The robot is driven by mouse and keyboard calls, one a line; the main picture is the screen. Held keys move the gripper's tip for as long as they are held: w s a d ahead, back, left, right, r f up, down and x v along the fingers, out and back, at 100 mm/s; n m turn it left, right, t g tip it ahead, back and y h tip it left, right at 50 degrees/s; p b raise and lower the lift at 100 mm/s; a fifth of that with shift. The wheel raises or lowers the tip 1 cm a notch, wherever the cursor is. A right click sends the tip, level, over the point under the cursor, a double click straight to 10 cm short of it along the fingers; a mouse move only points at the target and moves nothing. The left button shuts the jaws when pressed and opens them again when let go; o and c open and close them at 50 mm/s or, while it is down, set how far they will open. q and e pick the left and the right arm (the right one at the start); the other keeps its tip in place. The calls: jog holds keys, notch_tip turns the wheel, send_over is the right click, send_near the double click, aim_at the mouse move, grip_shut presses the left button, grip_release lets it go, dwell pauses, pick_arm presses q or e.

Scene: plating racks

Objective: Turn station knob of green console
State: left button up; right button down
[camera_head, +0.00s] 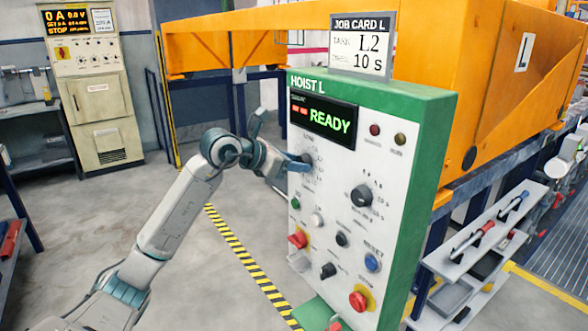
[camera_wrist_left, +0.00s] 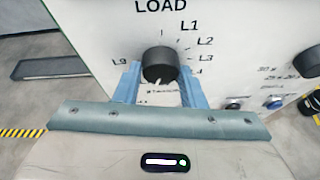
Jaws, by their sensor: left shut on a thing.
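The green console (camera_head: 425,125) has a white front panel headed HOIST L, with a display (camera_head: 323,118) reading READY. My left gripper (camera_head: 303,162) is at the panel's upper left. In the left wrist view its two blue fingers (camera_wrist_left: 160,74) are shut on a black round knob (camera_wrist_left: 160,62), one on each side. The word LOAD stands above this knob, with L1, L2 and other labels around it. Which label the knob points at cannot be made out. The fingers largely hide the knob in the head view. My right gripper is not in view.
A job card (camera_head: 361,47) on top reads L2 and 10 s. Another black knob (camera_head: 361,195), a blue button (camera_head: 372,262) and red knobs (camera_head: 358,300) share the panel. An orange frame (camera_head: 440,80) stands behind. A beige cabinet (camera_head: 97,90) stands far left; open floor lies between.

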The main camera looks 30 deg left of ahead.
pick_arm(q)
jog(key=shift+s+d+f+m+y+b, duration=0.1)
jog(key=shift+f+m+y+b, duration=0.15)
jog(key=shift+m+y+b, duration=0.4)
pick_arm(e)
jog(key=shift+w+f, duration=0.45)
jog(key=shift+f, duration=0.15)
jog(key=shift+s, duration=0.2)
pick_arm(q)
jog(key=o, duration=1)
jog(key=shift+m, duration=0.25)
jog(key=shift+r, duration=0.1)
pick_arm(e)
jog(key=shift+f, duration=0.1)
pick_arm(q)
jog(key=shift+b+v, duration=2.6)
jog(key=shift+v, duration=2.75)
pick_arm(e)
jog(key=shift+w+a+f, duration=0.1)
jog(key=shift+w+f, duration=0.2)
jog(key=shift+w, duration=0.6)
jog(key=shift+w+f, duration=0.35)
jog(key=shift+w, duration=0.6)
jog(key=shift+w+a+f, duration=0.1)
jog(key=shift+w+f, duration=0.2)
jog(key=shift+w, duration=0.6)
